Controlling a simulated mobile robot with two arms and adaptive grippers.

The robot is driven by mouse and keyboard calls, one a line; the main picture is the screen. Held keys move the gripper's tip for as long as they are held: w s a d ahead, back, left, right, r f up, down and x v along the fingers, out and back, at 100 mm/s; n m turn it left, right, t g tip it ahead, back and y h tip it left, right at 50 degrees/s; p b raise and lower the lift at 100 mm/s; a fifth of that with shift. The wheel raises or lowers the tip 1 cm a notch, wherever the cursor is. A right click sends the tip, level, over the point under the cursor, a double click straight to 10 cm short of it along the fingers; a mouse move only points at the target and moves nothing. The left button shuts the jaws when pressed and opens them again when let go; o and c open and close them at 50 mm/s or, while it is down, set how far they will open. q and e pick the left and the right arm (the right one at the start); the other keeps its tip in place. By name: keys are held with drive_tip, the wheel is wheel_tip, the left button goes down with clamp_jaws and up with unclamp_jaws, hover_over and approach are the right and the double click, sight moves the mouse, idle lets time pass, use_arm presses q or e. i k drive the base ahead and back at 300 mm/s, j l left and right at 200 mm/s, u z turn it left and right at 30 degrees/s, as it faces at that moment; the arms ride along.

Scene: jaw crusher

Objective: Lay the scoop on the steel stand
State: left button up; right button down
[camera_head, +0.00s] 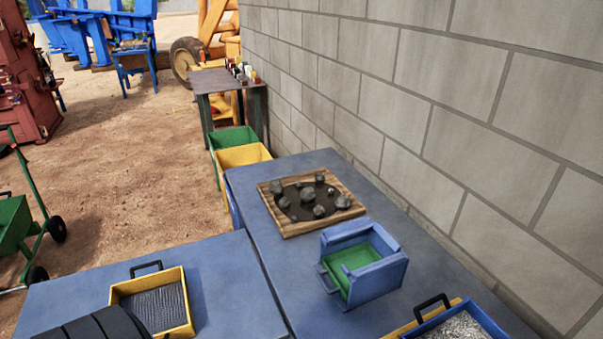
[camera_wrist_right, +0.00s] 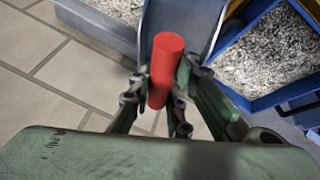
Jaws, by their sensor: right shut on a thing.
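In the right wrist view my right gripper (camera_wrist_right: 155,100) is shut on the red cylindrical handle (camera_wrist_right: 165,68) of the scoop. The scoop's grey-blue pan (camera_wrist_right: 182,22) extends beyond the handle toward the top edge and is partly cut off. The scoop and my right gripper are outside the head view. My left gripper shows in neither view. I cannot clearly identify the steel stand; a dark table with small items on it (camera_head: 212,78) stands far back by the wall in the head view.
A blue tray of grey gravel (camera_wrist_right: 245,97) lies beside the scoop. The blue table holds a wooden board with rocks (camera_head: 288,230), a blue box with green inside (camera_head: 385,281) and a yellow tray (camera_head: 188,315). A block wall (camera_head: 450,90) runs along the right.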

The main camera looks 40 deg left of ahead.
sight(217, 312)
drive_tip(key=j+u, duration=0.1)
drive_tip(key=u, duration=0.35)
drive_tip(key=j+u, duration=0.1)
drive_tip(key=u, duration=0.35)
drive_tip(key=j+u, duration=0.1)
drive_tip(key=u, duration=0.3)
drive_tip(key=i+j+u, duration=0.1)
drive_tip(key=j+u, duration=0.15)
drive_tip(key=j, duration=0.15)
